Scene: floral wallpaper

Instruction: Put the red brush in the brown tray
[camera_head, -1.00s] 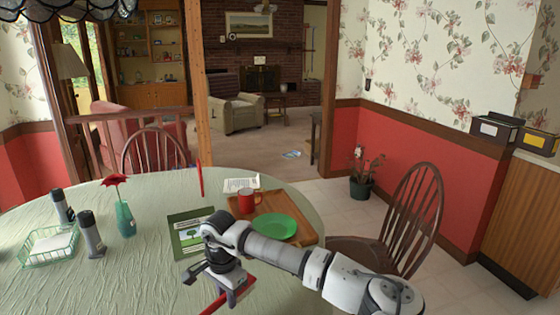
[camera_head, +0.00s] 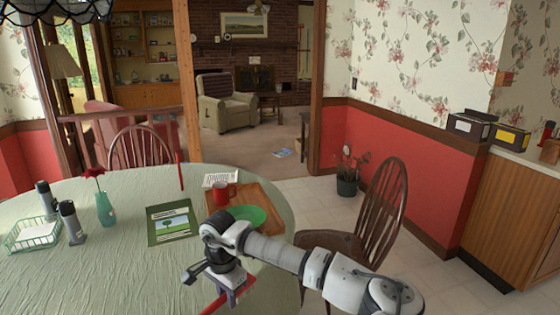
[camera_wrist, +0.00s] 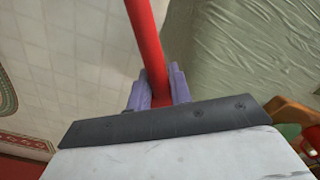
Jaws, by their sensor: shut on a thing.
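The red brush (camera_head: 212,305) shows as a red bar in my gripper (camera_head: 233,293), low in front of the table in the head view. In the wrist view its red handle (camera_wrist: 147,40) passes between the purple-grey fingers of my gripper (camera_wrist: 154,92), which are shut on it. The handle runs out of the top of that frame; its far end is not seen. The brown tray (camera_head: 272,212) lies on the table beyond my arm, partly hidden by it. A red mug (camera_head: 221,194) and a green plate (camera_head: 246,215) are on the tray.
A wooden chair (camera_head: 380,205) stands at the right.

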